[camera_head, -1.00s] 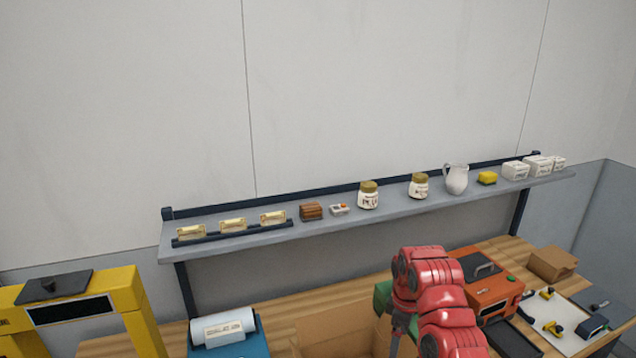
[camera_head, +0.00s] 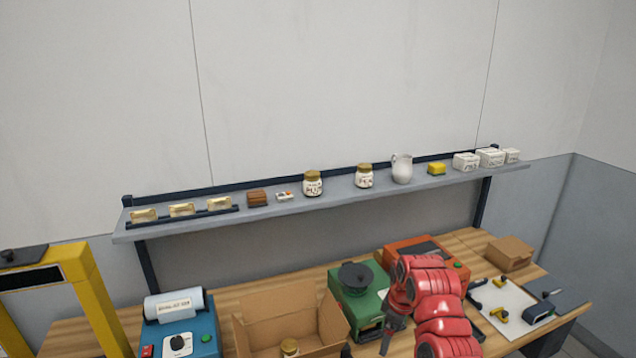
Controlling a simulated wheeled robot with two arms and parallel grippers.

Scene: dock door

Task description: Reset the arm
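My red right arm (camera_head: 440,305) is folded at the lower right, in front of the workbench. A grey part at its end, which looks like my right gripper (camera_head: 392,332), points down beside the green machine. Its fingers cannot be made out clearly, and I see nothing held in it. My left arm and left gripper are not recognisable in the view.
A shelf (camera_head: 330,195) of goods runs above.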

